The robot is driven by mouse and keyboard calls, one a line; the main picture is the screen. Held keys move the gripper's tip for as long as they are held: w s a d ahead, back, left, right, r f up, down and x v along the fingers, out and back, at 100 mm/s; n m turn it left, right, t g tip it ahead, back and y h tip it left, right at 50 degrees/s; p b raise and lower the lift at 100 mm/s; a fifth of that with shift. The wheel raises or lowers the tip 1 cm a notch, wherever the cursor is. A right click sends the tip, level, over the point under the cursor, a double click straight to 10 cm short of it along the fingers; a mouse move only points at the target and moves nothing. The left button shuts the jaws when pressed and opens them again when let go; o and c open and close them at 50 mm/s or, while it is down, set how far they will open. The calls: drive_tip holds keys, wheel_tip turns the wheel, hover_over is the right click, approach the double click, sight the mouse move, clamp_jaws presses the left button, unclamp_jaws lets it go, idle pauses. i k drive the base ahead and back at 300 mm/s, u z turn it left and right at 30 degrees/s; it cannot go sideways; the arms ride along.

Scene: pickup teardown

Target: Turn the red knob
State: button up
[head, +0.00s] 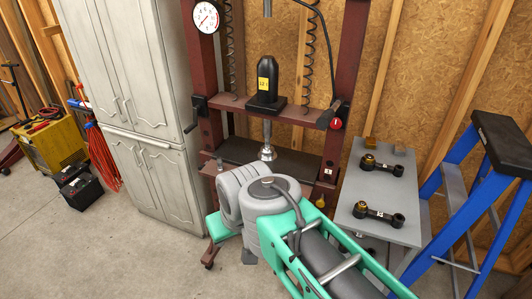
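The red knob (335,124) is small and round, with a pale mark on its face. It sits on the right upright of a dark red shop press, near the right end of the crossbeam. Nothing touches it. My grey and green arm rises from the bottom right into the middle of the head view, below and in front of the press, well apart from the knob. My gripper does not show; the arm's own links may hide it.
The press (292,112) carries a black bottle jack (267,82) and a gauge (205,17). A grey table (375,178) with two dark metal arms stands right of it. A blue stepladder (440,187) is far right. White cabinets (137,110) are left. The floor at front left is clear.

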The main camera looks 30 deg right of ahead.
sight(336, 124)
drive_tip(key=z, duration=0.05)
drive_tip(key=k, duration=0.5)
drive_tip(key=z, duration=0.65)
drive_tip(key=i, duration=0.4)
drive_tip(key=z, duration=0.55)
